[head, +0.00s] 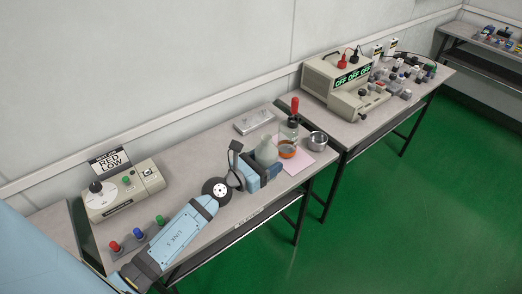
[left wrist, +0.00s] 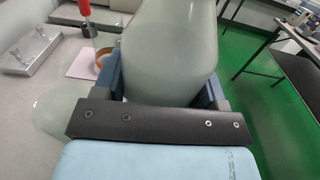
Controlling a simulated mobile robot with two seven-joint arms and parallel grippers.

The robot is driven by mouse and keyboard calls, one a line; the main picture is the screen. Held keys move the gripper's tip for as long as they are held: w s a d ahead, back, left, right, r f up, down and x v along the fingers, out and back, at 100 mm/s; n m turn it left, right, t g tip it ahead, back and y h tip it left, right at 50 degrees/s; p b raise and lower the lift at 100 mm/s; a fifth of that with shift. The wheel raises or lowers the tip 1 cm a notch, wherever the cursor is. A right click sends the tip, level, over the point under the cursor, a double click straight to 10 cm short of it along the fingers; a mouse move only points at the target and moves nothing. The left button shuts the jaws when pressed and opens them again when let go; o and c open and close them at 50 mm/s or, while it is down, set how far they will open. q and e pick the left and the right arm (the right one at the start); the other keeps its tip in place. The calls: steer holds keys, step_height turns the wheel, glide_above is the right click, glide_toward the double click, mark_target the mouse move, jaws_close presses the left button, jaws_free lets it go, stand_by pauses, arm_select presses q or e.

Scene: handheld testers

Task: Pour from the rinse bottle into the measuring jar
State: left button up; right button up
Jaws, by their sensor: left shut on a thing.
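My left gripper (head: 266,170) is shut on the rinse bottle (head: 265,150), a pale grey-green rounded bottle. It fills the upper middle of the left wrist view (left wrist: 170,60), between the gripper's blue fingers. It looks roughly upright, and its mouth is hard to make out. Just beyond it in the head view stands a clear jar (head: 289,131), apparently the measuring jar, with an orange ring (head: 287,149) low in front. The ring also shows left of the bottle in the left wrist view (left wrist: 102,63), partly covered. My right gripper is out of view.
A pink mat (head: 307,161) lies under the jar area. A red-handled tool (head: 295,106) stands by the jar, with a metal cup (head: 317,141) to its right. A grey tester (head: 124,190) and several coloured knobs are at the left.

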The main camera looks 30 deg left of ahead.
arm_select(q)
steer(key=shift+d+f, duration=0.25)
steer(key=shift+d, duration=0.1)
steer(key=shift+w+a+f+n+b, duration=0.2)
steer(key=shift+a+f+n+b, duration=0.2)
steer(key=shift+f+n+b, duration=0.35)
steer(key=shift+w+a+f+n+b, duration=0.2)
steer(key=shift+a+f+n+b, duration=0.3)
steer(key=shift+n, duration=0.1)
steer(key=shift+w+a+f+n+b, duration=0.15)
steer(key=shift+a+f+n+b, duration=0.2)
steer(key=shift+f+n+b, duration=0.15)
steer(key=shift+w+a+f+n+b, duration=0.3)
steer(key=shift+a+f+n+b, duration=0.25)
steer(key=shift+n, duration=0.7)
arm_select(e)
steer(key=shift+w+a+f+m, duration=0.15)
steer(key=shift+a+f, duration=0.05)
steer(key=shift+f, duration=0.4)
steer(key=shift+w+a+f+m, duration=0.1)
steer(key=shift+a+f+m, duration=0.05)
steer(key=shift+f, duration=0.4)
arm_select(q)
steer(key=shift+f+p, duration=0.2)
steer(key=shift+p, duration=0.1)
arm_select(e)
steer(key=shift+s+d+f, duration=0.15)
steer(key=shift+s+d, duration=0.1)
